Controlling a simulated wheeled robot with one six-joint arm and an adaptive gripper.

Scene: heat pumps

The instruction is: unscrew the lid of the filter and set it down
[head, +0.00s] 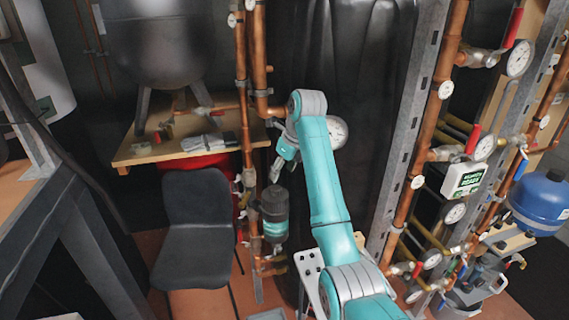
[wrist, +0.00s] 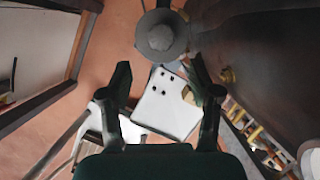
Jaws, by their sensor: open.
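In the wrist view the round grey lid (wrist: 161,37) shows from above at the top centre, beyond my fingertips.
A white stand top with holes (head: 309,268) is right of the filter, below my arm; it also shows in the wrist view (wrist: 165,116). A dark chair (head: 194,235) stands to the left. Vertical copper pipes (head: 243,100) run close to the filter. A wooden shelf (head: 150,155) is behind left.

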